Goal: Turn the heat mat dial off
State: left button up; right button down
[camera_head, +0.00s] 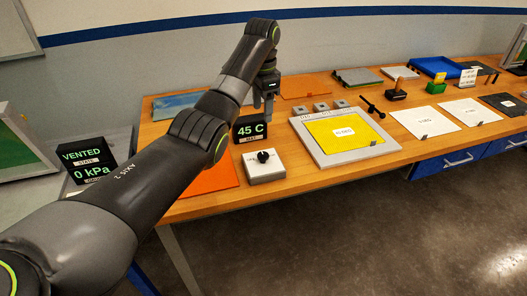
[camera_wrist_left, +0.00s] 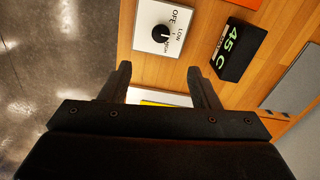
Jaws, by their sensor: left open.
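The heat mat dial is a black knob (camera_head: 263,157) on a small white box (camera_head: 266,174) near the table's front edge. In the left wrist view the knob (camera_wrist_left: 161,38) sits beyond my fingertips, with the labels OFF, LOW and HIGH beside it. Its pointer appears to face the LOW and HIGH side, not OFF; the exact setting is hard to read. My left gripper (camera_head: 268,100) hangs above the table behind the dial box in the head view. In the wrist view the gripper (camera_wrist_left: 158,72) is open and empty, apart from the knob. My right gripper is not in view.
A black display (camera_head: 250,129) reading 45 C stands just behind the dial box. An orange mat (camera_head: 212,182) lies to its left, partly behind my arm. A grey framed plate with a yellow sheet (camera_head: 345,131) lies to the right. Several small items fill the table's far right.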

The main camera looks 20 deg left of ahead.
pick_arm(q)
notch_tip(320, 180, down, 3)
jog(key=b, duration=0.2)
jog(key=p, duration=0.2)
send_over(263, 155)
notch_tip(263, 155, down, 7)
jog(key=shift+f, duration=0.1)
notch_tip(263, 155, down, 5)
jog(key=shift+f, duration=0.65)
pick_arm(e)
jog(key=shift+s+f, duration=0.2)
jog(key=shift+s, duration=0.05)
pick_arm(q)
jog(key=c, duration=1)
jog(key=shift+p, duration=0.35)
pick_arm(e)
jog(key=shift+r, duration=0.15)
